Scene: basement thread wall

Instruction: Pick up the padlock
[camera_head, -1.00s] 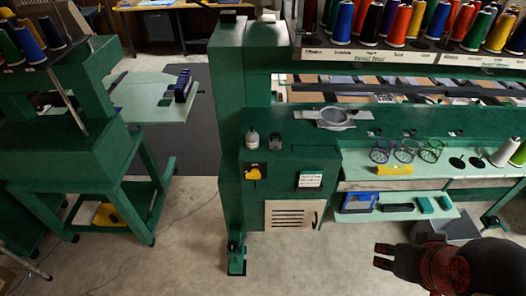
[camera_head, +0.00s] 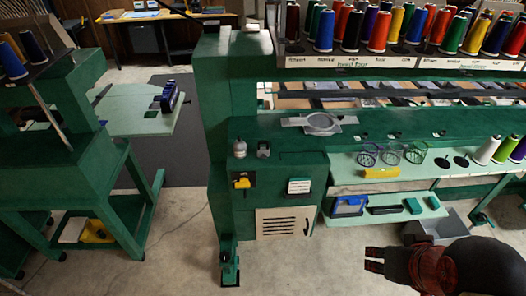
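A small dark grey object that looks like the padlock (camera_head: 263,149) sits on top of the green machine cabinet, just right of a grey bottle (camera_head: 239,148). It is small in view, so its details are hard to make out. My gripper (camera_head: 369,260) is at the lower right, over the floor and in front of the machine, well apart from the padlock. Its dark fingers point left. Nothing shows between them, and the gap is too small to judge.
The green embroidery machine (camera_head: 290,165) fills the centre and right, with thread cones above. A pale shelf (camera_head: 350,185) carries round hoops and a yellow block (camera_head: 381,172). Open floor (camera_head: 180,250) lies at the lower left.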

